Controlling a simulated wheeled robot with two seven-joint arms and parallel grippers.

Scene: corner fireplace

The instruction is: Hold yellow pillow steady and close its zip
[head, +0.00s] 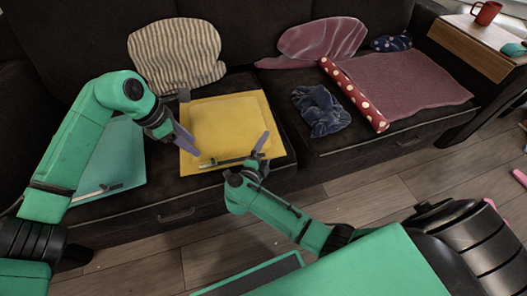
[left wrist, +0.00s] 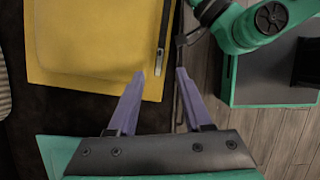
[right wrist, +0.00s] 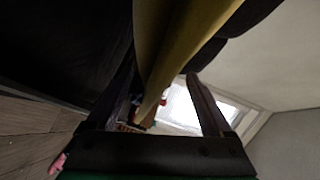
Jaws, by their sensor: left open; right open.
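The yellow pillow (head: 228,122) lies flat on the sofa's left seat, and part of it shows in the left wrist view (left wrist: 90,40). A dark zip strip (head: 222,162) runs along its front edge; it also shows in the left wrist view (left wrist: 164,28), with a small pale piece near its end. My left gripper (head: 188,142) is open over the pillow's left side, its tips near that zip end (left wrist: 163,73). My right gripper (head: 257,152) is open at the front right edge. In the right wrist view, yellow fabric (right wrist: 172,50) shows between its fingers; contact is unclear.
A striped cushion (head: 176,55) leans on the backrest behind. A teal item (head: 110,160) lies left of the pillow. A blue crumpled cloth (head: 320,110), a red dotted roll (head: 354,95) and a mauve cloth (head: 410,82) lie on the right seat. A red mug (head: 486,13) stands on the armrest tray.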

